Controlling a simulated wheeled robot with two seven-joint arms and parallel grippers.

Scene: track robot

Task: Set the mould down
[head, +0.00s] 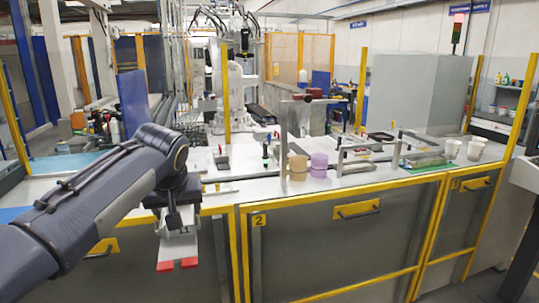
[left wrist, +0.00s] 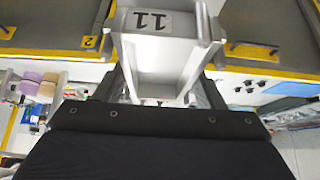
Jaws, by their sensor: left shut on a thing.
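The mould is a silver-grey metal piece with raised side walls and a label "11". It fills the top middle of the left wrist view (left wrist: 165,62). My left gripper (head: 177,222) is shut on it, with dark fingers on both sides of it in the left wrist view. In the head view the mould (head: 178,246) hangs below the gripper, in front of the yellow-edged cabinet front; red ends show at its bottom. The gripper's fingertips are partly hidden. My right gripper is in neither view.
A long light worktop (head: 240,170) runs behind the mould. Bare worktop shows left of the cylinders.

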